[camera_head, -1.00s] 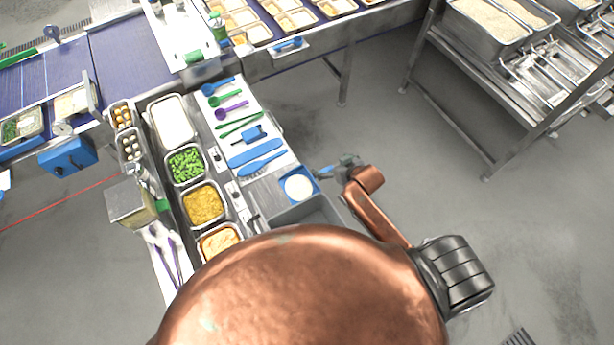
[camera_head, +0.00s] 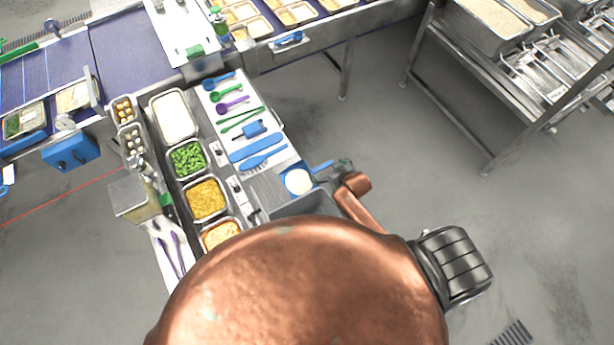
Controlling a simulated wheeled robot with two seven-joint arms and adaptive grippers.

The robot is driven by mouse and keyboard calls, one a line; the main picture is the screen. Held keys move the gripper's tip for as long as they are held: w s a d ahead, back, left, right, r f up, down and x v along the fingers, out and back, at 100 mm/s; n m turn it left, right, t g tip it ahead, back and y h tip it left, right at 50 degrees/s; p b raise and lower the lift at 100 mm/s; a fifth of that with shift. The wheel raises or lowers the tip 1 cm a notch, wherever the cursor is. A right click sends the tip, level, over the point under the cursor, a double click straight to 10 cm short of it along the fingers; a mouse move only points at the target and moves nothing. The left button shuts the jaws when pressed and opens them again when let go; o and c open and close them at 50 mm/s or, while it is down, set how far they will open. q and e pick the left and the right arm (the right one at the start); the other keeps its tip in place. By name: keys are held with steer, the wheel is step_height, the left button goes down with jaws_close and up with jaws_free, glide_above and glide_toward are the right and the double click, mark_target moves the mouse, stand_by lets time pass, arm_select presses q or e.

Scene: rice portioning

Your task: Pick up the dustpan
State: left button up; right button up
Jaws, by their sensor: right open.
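A small blue tool shaped like a dustpan (camera_head: 252,131) lies on the white mat, among other tools. My left gripper is not in view.
A blue flat tool (camera_head: 252,147) and a blue brush (camera_head: 263,160) lie just below the dustpan. Green and purple utensils (camera_head: 232,105) lie above it. The round white container (camera_head: 299,181) stands between gripper and tools. Food pans (camera_head: 206,199) line the left; floor is open at right.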

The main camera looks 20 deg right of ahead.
mark_target(323, 167)
steer(key=shift+x, duration=1.95)
steer(key=c, duration=1.3)
